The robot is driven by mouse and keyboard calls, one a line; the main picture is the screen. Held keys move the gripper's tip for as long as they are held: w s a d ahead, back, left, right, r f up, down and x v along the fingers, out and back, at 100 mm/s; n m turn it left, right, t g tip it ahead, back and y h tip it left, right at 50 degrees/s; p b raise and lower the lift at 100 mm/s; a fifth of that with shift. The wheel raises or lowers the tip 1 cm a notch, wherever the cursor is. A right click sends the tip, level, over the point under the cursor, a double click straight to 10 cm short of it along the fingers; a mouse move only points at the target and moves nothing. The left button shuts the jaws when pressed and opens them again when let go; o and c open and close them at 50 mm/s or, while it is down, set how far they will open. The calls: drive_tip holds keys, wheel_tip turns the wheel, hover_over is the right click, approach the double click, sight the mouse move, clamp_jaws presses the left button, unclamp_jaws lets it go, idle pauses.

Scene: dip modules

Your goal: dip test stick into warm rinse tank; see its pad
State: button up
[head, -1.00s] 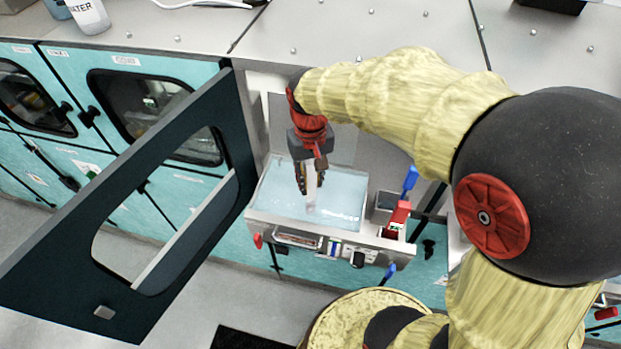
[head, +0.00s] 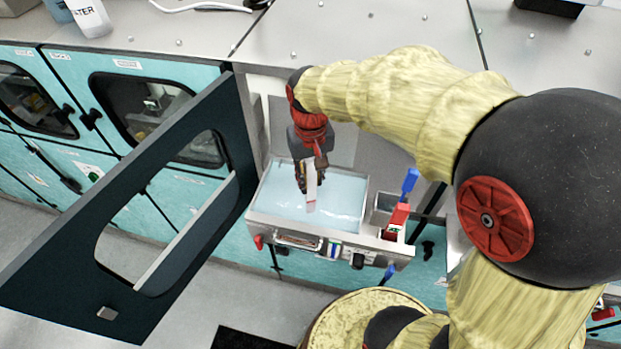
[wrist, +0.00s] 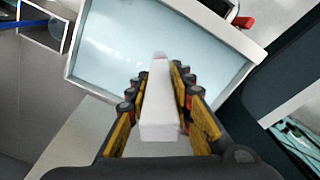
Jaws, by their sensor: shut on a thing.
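My gripper (head: 312,186) is shut on the white test stick (head: 311,193), which points down over the warm rinse tank (head: 262,212). The tank is an open metal basin of pale blue water. In the wrist view the stick (wrist: 159,112) runs between the two fingers (wrist: 159,105) toward the water. The stick's pad (wrist: 160,57) shows pinkish at its far end. In the head view the low end is at or just above the water surface; I cannot tell whether it touches.
A dark open door (head: 128,205) stands left of the tank. Red and blue handles (head: 397,217) and a small metal compartment (head: 382,207) are at its right. A metal counter (head: 375,35) lies behind. A white cup (head: 90,18) stands at the back left.

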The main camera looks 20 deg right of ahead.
drive_tip(key=shift+r+p, duration=4.35)
drive_tip(key=shift+r, duration=2.35)
